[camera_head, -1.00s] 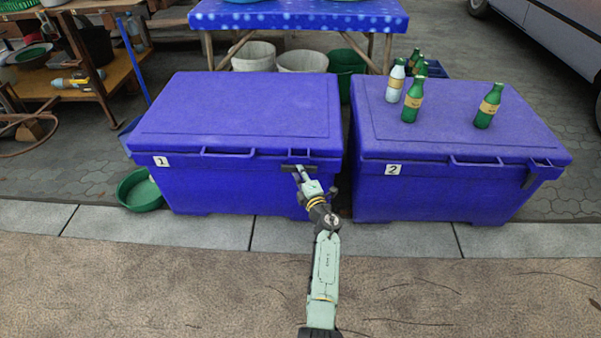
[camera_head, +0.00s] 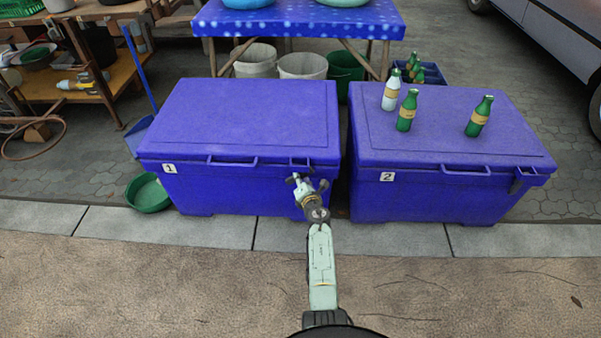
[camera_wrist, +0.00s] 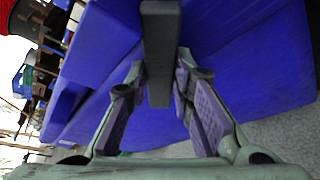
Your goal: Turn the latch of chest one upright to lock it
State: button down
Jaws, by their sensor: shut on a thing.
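Chest one (camera_head: 235,190) is a blue lidded chest at the left with a white "1" label. Its dark grey latch is at the right of its front, under the lid rim. In the wrist view the latch (camera_wrist: 158,50) is a grey bar reaching down between the fingers. My gripper (camera_head: 303,181) is at chest one's front right, and it also shows in the wrist view (camera_wrist: 160,85). It is shut on the latch, a finger on each side. In the head view the gripper partly hides the latch, so I cannot tell its exact tilt.
Chest two (camera_head: 430,195) stands close on the right, with a narrow gap between. Green bottles (camera_head: 407,110) and a white bottle (camera_head: 391,90) stand on its lid. A green basin (camera_head: 148,195) is at chest one's left. The pavement in front is clear.

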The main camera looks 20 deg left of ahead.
jog(key=shift+a+r+n+h+p, duration=0.1)
jog(key=shift+n+h+p, duration=1.05)
jog(key=shift+n+p, duration=0.7)
jog(key=shift+a+r+n+h+p, duration=0.1)
jog(key=shift+n+h+p, duration=1.05)
jog(key=shift+n+p, duration=0.65)
jog(key=c, duration=1.4)
grip_release()
jog(key=shift+f, duration=0.1)
jog(key=shift+s+m, duration=0.25)
